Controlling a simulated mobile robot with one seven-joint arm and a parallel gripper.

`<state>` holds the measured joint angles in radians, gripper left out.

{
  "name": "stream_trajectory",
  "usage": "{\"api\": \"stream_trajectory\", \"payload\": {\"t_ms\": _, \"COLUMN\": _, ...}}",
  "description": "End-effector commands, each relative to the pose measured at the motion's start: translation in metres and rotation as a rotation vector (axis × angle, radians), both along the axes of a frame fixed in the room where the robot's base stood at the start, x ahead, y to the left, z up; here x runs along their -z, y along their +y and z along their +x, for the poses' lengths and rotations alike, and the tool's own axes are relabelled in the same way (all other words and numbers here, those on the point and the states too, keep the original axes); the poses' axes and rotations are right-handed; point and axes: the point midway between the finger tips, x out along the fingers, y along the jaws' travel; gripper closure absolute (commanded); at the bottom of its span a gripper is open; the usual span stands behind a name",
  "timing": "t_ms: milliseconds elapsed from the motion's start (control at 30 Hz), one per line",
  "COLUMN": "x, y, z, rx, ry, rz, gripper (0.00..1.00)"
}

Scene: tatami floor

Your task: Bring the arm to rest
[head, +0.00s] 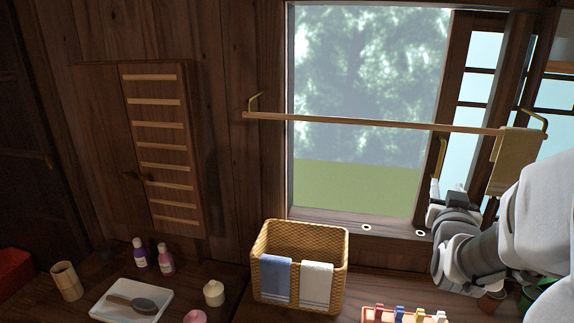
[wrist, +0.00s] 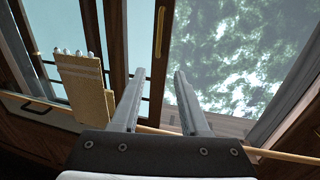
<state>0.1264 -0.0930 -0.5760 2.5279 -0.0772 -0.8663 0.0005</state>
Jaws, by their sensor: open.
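My arm (head: 535,215) reaches in from the right side of the head view, in front of the window's lower right. My gripper (wrist: 160,74) points at the window in the wrist view. Its two grey fingers stand apart with nothing between them. In the head view my gripper (head: 437,180) is small and partly hidden by my wrist, below the rail and left of the tan towel.
A wooden rail (head: 370,122) crosses the window; a tan towel (head: 515,150) hangs at its right end, close to my arm. Below stand a wicker basket (head: 333,255) with blue and white cloths and an orange tray (head: 375,317) with several coloured pegs.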

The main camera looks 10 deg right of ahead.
Motion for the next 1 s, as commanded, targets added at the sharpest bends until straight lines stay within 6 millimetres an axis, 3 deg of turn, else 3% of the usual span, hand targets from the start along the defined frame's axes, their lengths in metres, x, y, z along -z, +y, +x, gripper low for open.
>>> {"api": "stream_trajectory", "payload": {"t_ms": 167, "x": 0.000, "y": 0.029, "z": 0.011, "rx": -0.069, "ry": 0.063, "rz": 0.082, "gripper": 0.55}}
{"api": "stream_trajectory", "payload": {"t_ms": 300, "x": 0.005, "y": 0.074, "z": 0.018, "rx": -0.168, "ry": 0.179, "rz": 0.184, "gripper": 0.55}}
{"api": "stream_trajectory", "payload": {"t_ms": 467, "x": 0.009, "y": 0.133, "z": 0.012, "rx": -0.287, "ry": 0.334, "rz": 0.276, "gripper": 0.55}}
{"api": "stream_trajectory", "payload": {"t_ms": 667, "x": 0.012, "y": 0.204, "z": -0.020, "rx": -0.423, "ry": 0.554, "rz": 0.340, "gripper": 0.55}}
{"api": "stream_trajectory", "payload": {"t_ms": 800, "x": 0.013, "y": 0.247, "z": -0.056, "rx": -0.500, "ry": 0.719, "rz": 0.356, "gripper": 0.55}}
{"api": "stream_trajectory", "payload": {"t_ms": 1000, "x": 0.015, "y": 0.286, "z": -0.110, "rx": -0.563, "ry": 0.924, "rz": 0.349, "gripper": 0.55}}
